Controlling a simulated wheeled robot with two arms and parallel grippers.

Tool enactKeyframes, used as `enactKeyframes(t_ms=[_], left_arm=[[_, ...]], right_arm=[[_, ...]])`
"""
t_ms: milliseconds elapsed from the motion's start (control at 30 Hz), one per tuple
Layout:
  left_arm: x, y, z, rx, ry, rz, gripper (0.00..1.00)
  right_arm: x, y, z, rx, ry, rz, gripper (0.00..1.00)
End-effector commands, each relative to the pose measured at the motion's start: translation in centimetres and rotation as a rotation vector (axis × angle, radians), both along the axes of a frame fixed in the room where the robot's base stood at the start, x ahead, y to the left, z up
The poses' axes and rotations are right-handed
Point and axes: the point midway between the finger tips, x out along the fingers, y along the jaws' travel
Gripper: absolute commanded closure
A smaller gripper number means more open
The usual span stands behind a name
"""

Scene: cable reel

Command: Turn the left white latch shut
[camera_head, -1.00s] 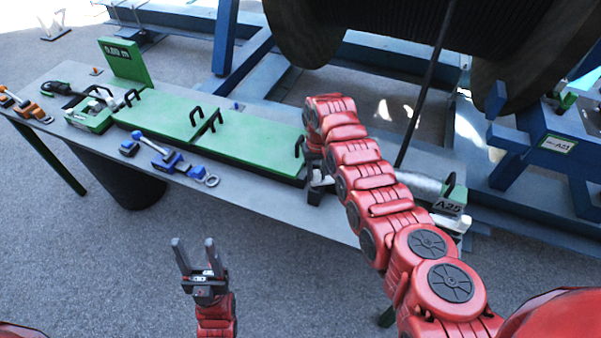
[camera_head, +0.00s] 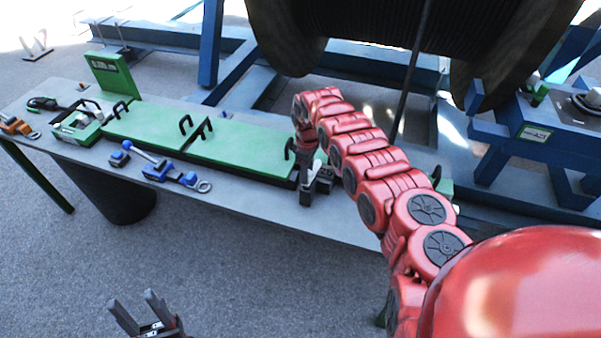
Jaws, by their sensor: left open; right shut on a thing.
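A green clamp unit with pale parts (camera_head: 76,127) sits at the left part of the grey table, too small to read in detail. My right gripper (camera_head: 314,190) points down at the right end of the long green bench (camera_head: 240,140). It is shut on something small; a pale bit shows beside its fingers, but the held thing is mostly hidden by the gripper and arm. My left gripper (camera_head: 134,299) is open and empty, low over the ground in front of the table, at the bottom edge of the picture.
Blue-handled tools (camera_head: 157,167) lie along the table's (camera_head: 255,203) front edge, an orange tool (camera_head: 18,126) at its left end. A big black cable reel (camera_head: 385,25) stands behind on a blue frame. My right arm hides the table's right part. The ground in front is clear.

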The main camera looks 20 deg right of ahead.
Motion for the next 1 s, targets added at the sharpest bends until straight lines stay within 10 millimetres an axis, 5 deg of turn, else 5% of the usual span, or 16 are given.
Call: enactKeyframes(t_ms=[867, 900, 1000], left_arm=[[0.01, 0.0, -0.99, 0.0, 0.0, 0.0, 0.47], [0.0, 0.0, -0.97, 0.0, 0.0, 0.0, 0.47], [0.01, 0.0, -0.98, 0.0, 0.0, 0.0, 0.47]], right_arm=[[0.04, -0.07, 0.04, 0.0, -0.003, 0.146, 1.0], [0.04, -0.07, 0.04, -0.001, -0.002, 0.146, 0.58], [0.02, -0.07, 0.02, 0.0, -0.001, 0.146, 0.4]])
